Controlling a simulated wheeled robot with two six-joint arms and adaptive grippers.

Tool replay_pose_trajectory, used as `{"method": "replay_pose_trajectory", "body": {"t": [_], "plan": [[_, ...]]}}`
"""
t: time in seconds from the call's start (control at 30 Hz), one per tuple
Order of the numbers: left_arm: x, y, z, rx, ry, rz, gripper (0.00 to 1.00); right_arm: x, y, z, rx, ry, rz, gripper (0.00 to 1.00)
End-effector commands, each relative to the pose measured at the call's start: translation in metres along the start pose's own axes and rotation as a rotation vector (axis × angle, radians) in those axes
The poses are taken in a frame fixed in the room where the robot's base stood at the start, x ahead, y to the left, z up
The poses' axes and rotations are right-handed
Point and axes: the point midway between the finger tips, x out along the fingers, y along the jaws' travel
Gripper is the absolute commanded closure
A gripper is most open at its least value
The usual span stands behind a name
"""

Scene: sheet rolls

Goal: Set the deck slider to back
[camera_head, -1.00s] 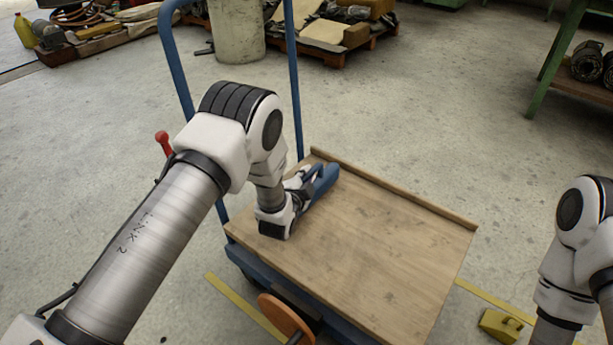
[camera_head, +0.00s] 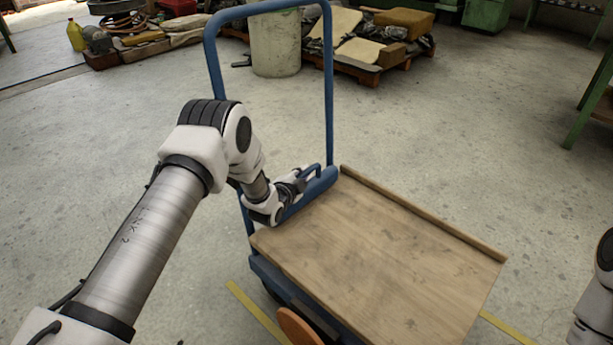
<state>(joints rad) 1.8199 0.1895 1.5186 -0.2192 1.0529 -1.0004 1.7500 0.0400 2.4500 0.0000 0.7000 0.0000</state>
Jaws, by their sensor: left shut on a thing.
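The blue deck slider (camera_head: 322,187) is a bar with a raised loop grip. It lies along the left edge of the wooden deck (camera_head: 390,260), close to the foot of the blue push frame (camera_head: 328,95). My left gripper (camera_head: 299,182) is shut on the slider's grip, reaching in from the left. My left wrist and gripper cover the near part of the slider, and the fingertips are partly hidden. Only a piece of my right arm shows at the right edge; its gripper is out of view.
A pale drum (camera_head: 275,45) and a loaded pallet (camera_head: 375,68) stand behind. A green bench is at right. Concrete floor around is mostly clear.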

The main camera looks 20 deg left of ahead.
Motion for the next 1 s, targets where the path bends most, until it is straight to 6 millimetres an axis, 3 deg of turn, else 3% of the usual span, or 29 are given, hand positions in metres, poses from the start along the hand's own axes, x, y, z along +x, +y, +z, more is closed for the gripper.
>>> {"method": "replay_pose_trajectory", "body": {"t": [0.03,0.1,0.47,0.7,0.83,0.87,0.9,1.0], "plan": [[0.001,-0.006,0.001,-0.004,-0.003,-0.013,0.78,0.0,0.0,0.0,0.0,0.0,0.0,0.6],[0.001,-0.006,0.001,-0.005,-0.003,-0.013,0.57,0.0,0.0,0.0,0.0,0.0,0.0,0.6],[0.0,-0.008,-0.002,-0.003,-0.002,-0.009,0.57,0.0,0.0,0.0,0.0,0.0,0.0,0.6],[-0.01,-0.052,-0.028,-0.004,0.001,-0.017,0.57,0.0,0.0,0.0,0.0,0.0,0.0,0.6],[-0.016,-0.079,-0.043,-0.006,0.003,-0.026,0.41,-0.001,0.0,0.0,0.0,0.0,0.0,0.6],[-0.017,-0.083,-0.045,-0.006,0.003,-0.026,0.53,-0.001,0.0,0.0,0.0,0.0,0.0,0.6],[-0.018,-0.087,-0.047,-0.006,0.001,-0.024,0.57,-0.001,0.0,0.0,0.0,0.0,0.0,0.6],[-0.02,-0.091,-0.05,-0.005,-0.001,-0.018,0.57,-0.001,0.0,0.0,0.0,0.0,0.0,0.6]]}}
